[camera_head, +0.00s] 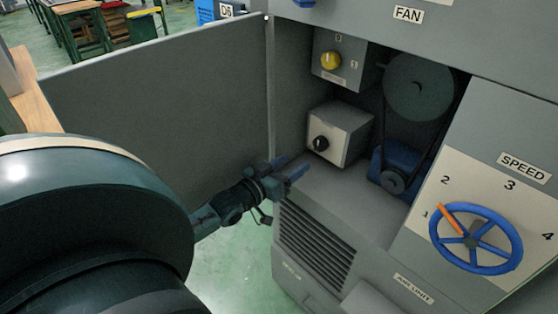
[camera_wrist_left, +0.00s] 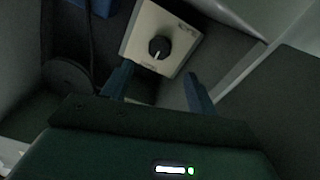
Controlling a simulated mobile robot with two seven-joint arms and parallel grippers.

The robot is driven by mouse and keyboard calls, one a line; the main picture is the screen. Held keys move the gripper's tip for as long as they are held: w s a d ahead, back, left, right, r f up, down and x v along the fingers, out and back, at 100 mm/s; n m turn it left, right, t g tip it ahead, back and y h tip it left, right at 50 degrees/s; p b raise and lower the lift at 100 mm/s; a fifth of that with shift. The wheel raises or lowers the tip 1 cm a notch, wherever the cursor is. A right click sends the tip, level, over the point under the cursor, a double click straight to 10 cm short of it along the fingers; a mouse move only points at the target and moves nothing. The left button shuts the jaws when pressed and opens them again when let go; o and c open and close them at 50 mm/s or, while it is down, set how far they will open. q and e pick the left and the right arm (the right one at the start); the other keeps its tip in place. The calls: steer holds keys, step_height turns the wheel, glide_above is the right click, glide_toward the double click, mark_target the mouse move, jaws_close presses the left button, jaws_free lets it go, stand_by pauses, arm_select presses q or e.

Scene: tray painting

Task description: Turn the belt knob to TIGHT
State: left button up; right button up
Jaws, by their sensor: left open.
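A black knob (camera_head: 321,143) sits on the front of a pale box inside the open machine cabinet; I take it for the belt knob. It also shows in the left wrist view (camera_wrist_left: 159,47), where its white pointer mark points down the picture, towards my fingers. Small lettering on the box face is too small to read. My left gripper (camera_head: 290,170) is open and empty, in front of the box and a little below the knob. In the left wrist view its two blue fingers (camera_wrist_left: 159,88) stand apart, with the knob beyond their tips, not touched. My right gripper is out of view.
A yellow knob (camera_head: 330,61) marked 0 and 1 is above the box. A pulley (camera_head: 418,87) with a belt and blue motor (camera_head: 398,163) is right of it. The open door panel (camera_head: 160,110) stands left. A blue speed handwheel (camera_head: 512,238) is at lower right.

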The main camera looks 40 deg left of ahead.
arm_select(q)
steer(key=shift+s+a, duration=0.15)
steer(key=shift+s, duration=1.8)
